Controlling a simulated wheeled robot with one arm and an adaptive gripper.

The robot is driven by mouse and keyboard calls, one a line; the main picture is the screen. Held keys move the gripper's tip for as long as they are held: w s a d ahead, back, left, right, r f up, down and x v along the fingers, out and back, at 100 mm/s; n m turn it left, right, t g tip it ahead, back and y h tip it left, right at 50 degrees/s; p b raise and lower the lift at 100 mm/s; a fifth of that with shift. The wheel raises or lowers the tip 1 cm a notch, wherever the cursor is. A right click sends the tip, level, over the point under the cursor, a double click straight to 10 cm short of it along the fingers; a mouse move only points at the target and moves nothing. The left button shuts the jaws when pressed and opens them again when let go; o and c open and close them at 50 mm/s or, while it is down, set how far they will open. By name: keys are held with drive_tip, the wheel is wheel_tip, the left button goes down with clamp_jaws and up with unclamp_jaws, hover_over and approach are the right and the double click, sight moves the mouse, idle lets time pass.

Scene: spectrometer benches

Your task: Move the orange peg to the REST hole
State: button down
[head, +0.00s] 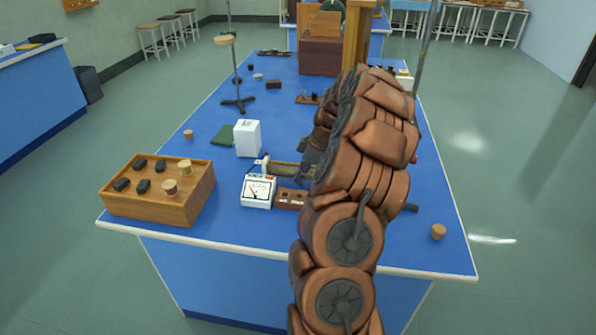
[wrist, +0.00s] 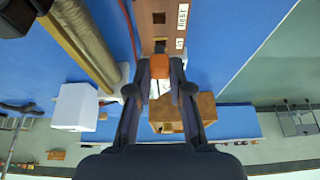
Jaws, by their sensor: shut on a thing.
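An orange peg (wrist: 160,66) sits between the fingertips of my gripper (wrist: 160,78) in the wrist view, and the gripper is shut on it. The brown hole board (wrist: 147,8) lies just beyond the peg in that view, with a dark hole near its top and white labels along its right side; one label seems to read REST. I cannot tell whether the peg's lower end is in a hole or above the board. In the head view the board (head: 291,198) lies beside the white meter. My arm hides the peg and most of the gripper there.
The white analog meter (head: 258,191) stands left of the board, with a brass-coloured tube (head: 287,170) behind it. A white box (head: 247,138) and wooden tray (head: 158,208) with black pieces and corks stand farther left. A cork (head: 438,231) stands at right on the blue bench.

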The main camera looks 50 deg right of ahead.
sight(296, 196)
drive_tip(key=shift+f+p, duration=0.65)
drive_tip(key=shift+f, duration=1.1)
drive_tip(key=shift+f+b, duration=1.1)
drive_tip(key=shift+f, duration=0.2)
drive_tip(key=c, duration=1)
unclamp_jaws()
drive_tip(key=shift+r, duration=0.1)
drive_tip(key=v, duration=1.2)
